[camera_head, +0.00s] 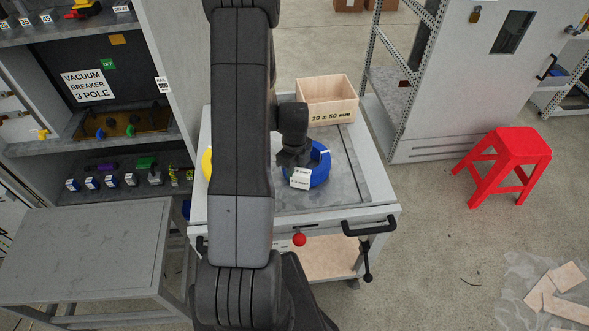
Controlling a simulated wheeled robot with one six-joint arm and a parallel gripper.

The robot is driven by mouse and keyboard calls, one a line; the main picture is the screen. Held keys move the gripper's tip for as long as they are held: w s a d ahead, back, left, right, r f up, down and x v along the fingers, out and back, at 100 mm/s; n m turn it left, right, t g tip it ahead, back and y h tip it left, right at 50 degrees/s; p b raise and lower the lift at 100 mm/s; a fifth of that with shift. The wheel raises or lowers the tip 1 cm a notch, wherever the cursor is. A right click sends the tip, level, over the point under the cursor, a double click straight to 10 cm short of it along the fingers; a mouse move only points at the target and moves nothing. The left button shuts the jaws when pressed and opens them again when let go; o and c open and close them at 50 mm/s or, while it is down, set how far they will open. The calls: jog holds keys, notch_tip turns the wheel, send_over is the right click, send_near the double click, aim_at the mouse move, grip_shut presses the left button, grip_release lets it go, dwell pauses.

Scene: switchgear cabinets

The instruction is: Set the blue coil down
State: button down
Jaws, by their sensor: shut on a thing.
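The blue coil (321,169) is in the head view at the middle of the grey-topped work cart (353,196). It is a ring with a white label (300,178) on its near left side. My gripper (292,160) is at the coil's left side and is shut on it. The fingertips are partly hidden. The coil is at or just above the cart top; I cannot tell whether it touches. My arm covers the left part of the cart, where a bit of a yellow thing (207,164) shows.
A wooden box (327,101) marked "20 x 50 mm" stands at the cart's back. A grey table (85,250) is at the left, below a switchgear cabinet (95,85). A red stool (510,155) stands on the floor at the right. The cart's right side is clear.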

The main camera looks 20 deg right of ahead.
jog(key=shift+f, duration=0.2)
jog(key=shift+f, duration=0.1)
jog(key=shift+f+b, duration=0.15)
jog(key=shift+b, duration=0.15)
jog(key=c, duration=1.2)
grip_release()
jog(key=shift+o, duration=0.2)
notch_tip(320, 180, up, 12)
jog(key=b, duration=0.1)
jog(key=shift+r, duration=0.25)
